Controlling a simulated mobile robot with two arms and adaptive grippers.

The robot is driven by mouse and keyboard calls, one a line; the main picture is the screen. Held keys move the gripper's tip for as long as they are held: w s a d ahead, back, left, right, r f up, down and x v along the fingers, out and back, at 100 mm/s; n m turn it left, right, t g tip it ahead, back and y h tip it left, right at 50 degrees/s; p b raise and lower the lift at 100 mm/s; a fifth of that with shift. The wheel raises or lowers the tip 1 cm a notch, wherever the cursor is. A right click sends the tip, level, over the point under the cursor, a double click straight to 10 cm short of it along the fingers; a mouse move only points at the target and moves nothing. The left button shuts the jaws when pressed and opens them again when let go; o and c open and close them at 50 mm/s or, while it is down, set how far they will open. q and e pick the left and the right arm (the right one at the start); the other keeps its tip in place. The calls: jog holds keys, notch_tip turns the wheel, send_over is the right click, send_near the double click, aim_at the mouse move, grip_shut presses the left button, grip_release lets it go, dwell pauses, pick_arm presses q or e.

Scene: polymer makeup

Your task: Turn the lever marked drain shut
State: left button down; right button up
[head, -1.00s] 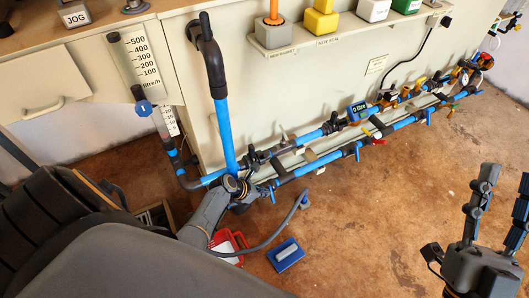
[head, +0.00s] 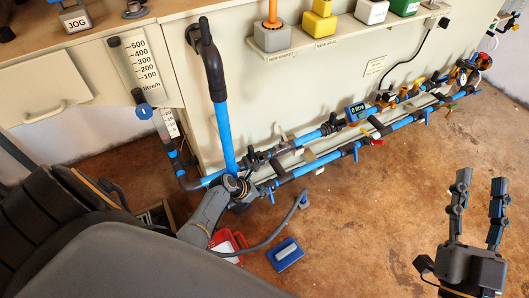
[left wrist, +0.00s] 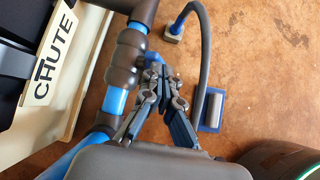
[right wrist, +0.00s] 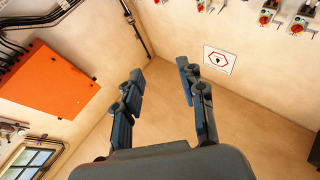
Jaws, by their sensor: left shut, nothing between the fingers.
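The pipework along the panel carries several lever handles: a blue lever (head: 271,193) beside my left gripper, a red lever (head: 376,141) and another blue lever (head: 356,153) further right. I cannot read a drain mark on any of them. My left gripper (head: 238,186) is at the lower pipe corner, partly hidden by my arm. In the left wrist view my left gripper (left wrist: 158,72) is shut and empty, close beside a dark pipe fitting (left wrist: 128,60); contact cannot be told. My right gripper (head: 480,190) is open and empty above the floor; its fingers (right wrist: 158,85) are apart in the right wrist view.
A vertical blue pipe (head: 226,138) rises at the panel. A grey hose (head: 275,235) curves over the floor near a blue block (head: 285,253) and a red-and-white item (head: 228,245). A CHUTE sign (left wrist: 50,65) shows in the left wrist view.

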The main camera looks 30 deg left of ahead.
pick_arm(q)
jog(key=shift+w+d+r, duration=0.1)
jog(key=shift+w+r, duration=0.3)
jog(key=shift+r, duration=0.25)
pick_arm(e)
jog(key=f+g, duration=0.1)
jog(key=f+h, duration=0.1)
jog(key=f, duration=0.1)
jog(key=shift+w+d+g, duration=0.2)
jog(key=shift+w+g, duration=0.15)
jog(key=shift+g, duration=0.05)
